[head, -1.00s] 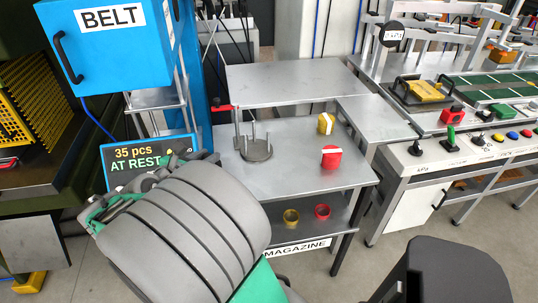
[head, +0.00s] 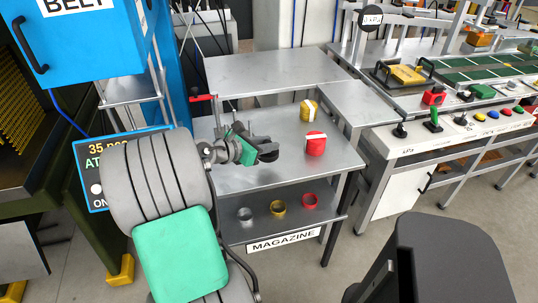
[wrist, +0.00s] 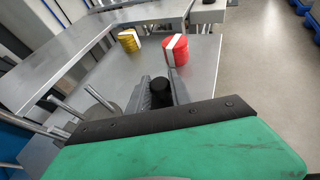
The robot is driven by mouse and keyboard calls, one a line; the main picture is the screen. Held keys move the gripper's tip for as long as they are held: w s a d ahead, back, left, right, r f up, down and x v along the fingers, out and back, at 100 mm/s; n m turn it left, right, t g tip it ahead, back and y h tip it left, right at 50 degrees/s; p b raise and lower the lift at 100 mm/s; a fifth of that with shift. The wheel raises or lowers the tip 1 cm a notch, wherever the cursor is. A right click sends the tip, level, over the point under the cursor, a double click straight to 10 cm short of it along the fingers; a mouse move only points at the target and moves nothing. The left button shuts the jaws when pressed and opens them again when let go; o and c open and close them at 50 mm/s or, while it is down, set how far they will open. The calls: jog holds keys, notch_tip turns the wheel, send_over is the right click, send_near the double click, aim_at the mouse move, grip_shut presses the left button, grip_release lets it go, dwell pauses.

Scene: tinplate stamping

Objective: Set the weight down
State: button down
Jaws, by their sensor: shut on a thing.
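My gripper (head: 266,153) is over the left-middle part of the magazine table (head: 310,178). It is shut on a small black weight (wrist: 161,90), which shows between the two fingers in the wrist view. In the head view the weight cannot be told apart from the dark fingers. Whether it touches the tabletop is not clear. The post stand (wrist: 106,108) is left of the fingers in the wrist view, and my arm partly hides it in the head view.
A red roll with a white band (head: 315,144) and a yellow one (head: 308,110) stand to the right and behind. Grey, yellow and red rings (head: 309,201) sit on the lower shelf. A raised plate (head: 275,75) covers the back. The table's front right is clear.

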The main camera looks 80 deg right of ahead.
jog(key=shift+d+f, duration=0.8)
jog(key=shift+f, duration=0.05)
jog(key=shift+d+f+b, duration=0.2)
jog(key=shift+f+b, duration=0.05)
jog(key=shift+f, duration=0.7)
jog(key=shift+d+f+b, duration=0.15)
jog(key=shift+f+b, duration=0.05)
jog(key=shift+f, duration=0.75)
jog(key=shift+f, duration=0.1)
jog(key=c, duration=1.2)
grip_release()
jog(key=shift+f, duration=0.1)
jog(key=shift+o, duration=0.2)
